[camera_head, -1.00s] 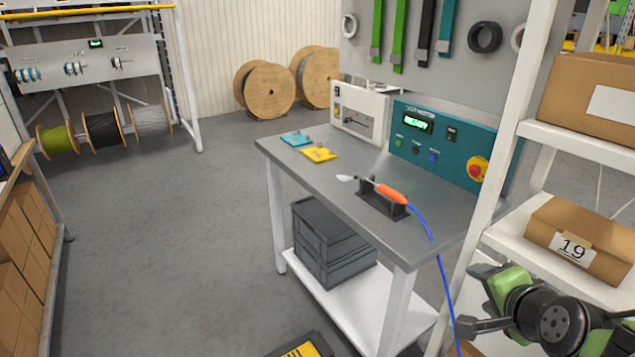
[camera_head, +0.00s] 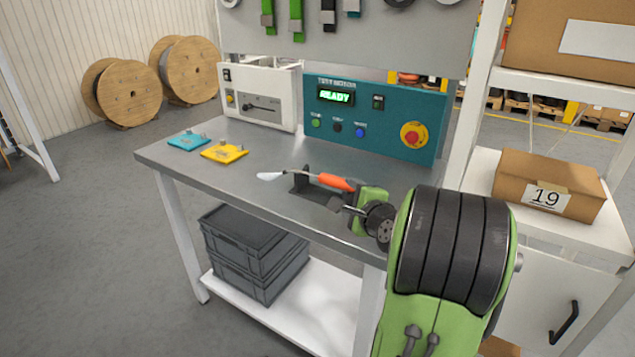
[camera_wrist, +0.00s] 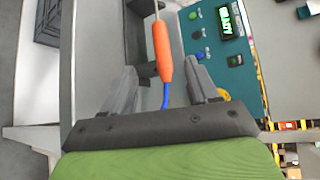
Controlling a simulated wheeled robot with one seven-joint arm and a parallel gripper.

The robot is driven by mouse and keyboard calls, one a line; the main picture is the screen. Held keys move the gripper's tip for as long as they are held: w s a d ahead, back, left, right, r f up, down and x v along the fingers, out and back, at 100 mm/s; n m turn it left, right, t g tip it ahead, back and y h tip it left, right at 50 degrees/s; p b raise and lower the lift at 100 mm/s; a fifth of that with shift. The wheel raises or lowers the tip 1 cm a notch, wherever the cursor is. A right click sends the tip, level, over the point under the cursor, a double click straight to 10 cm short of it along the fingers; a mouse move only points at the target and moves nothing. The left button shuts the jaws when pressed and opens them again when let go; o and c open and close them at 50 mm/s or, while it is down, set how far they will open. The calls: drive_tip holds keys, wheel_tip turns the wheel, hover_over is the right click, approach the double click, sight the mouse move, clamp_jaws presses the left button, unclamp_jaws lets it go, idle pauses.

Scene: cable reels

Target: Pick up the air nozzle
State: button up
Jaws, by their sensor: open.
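The air nozzle (camera_head: 335,182) has an orange handle, a thin metal neck and a pale tip. It rests on a dark stand (camera_head: 300,181) on the grey workbench (camera_head: 270,160). My gripper (camera_head: 345,205) is at the handle end, partly hidden by my own arm in the head view. In the wrist view, the orange handle (camera_wrist: 164,60) lies between the two grey fingers of my gripper (camera_wrist: 160,82), with gaps on both sides. The jaws are open. A blue hose (camera_wrist: 166,97) runs from the handle towards the palm.
A teal panel (camera_head: 375,115) reading READY and a white device (camera_head: 258,95) stand behind the nozzle. Teal (camera_head: 189,140) and yellow (camera_head: 224,153) plates lie at the left of the bench. A shelf with box 19 (camera_head: 548,186) stands right. Grey crates (camera_head: 254,252) sit below.

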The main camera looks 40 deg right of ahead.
sight(332, 182)
drive_tip(key=b+x, duration=0.1)
drive_tip(key=x, duration=1.3)
drive_tip(key=shift+s+r, duration=0.1)
drive_tip(key=shift+s, duration=0.05)
clamp_jaws()
